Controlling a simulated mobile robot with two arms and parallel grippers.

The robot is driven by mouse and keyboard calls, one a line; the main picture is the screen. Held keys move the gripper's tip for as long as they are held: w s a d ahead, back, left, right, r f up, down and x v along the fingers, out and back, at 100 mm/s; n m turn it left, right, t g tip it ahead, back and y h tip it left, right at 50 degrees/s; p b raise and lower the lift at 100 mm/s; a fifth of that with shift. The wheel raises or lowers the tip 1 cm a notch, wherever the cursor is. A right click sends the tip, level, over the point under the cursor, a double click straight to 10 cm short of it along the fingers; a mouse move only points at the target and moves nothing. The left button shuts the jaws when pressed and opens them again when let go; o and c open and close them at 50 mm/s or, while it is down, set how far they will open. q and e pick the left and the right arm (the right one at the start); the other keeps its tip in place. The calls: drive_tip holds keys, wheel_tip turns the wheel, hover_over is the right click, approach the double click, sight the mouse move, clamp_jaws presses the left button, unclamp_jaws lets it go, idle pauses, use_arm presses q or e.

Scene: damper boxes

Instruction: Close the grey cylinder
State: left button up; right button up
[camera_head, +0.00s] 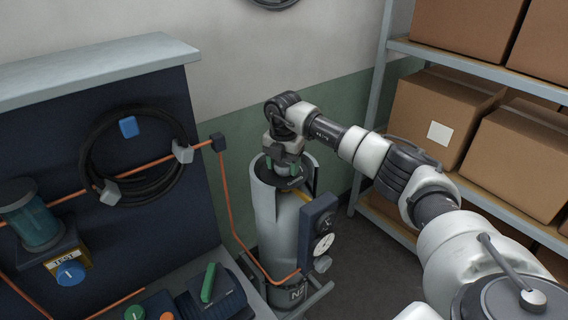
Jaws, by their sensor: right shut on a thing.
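The grey cylinder (281,220) stands upright on the floor in a stand, right of the dark blue panel, with a light grey guard around its upper part. My right gripper (284,176) points down at the cylinder's top and is shut on the cylinder's valve, most of which the fingers hide. A little green shows beside the fingers. Whether the valve is open or closed cannot be told. My left gripper is not in view.
A dark blue box with a round white gauge (323,244) is on the cylinder's right side. An orange pipe (232,215) runs from the panel (60,120) down to it. Shelves with cardboard boxes (433,113) stand at right. A workbench unit with a green lever (208,283) is front left.

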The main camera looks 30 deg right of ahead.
sight(283, 162)
drive_tip(key=shift+w+r+m, duration=0.15)
drive_tip(key=shift+m, duration=1.75)
drive_tip(key=o, duration=0.9)
wheel_tip(283, 162, up, 9)
drive_tip(key=b, duration=0.2)
drive_tip(key=shift+r+b, duration=0.2)
drive_tip(key=shift+b, duration=0.2)
drive_tip(key=shift+r, duration=0.65)
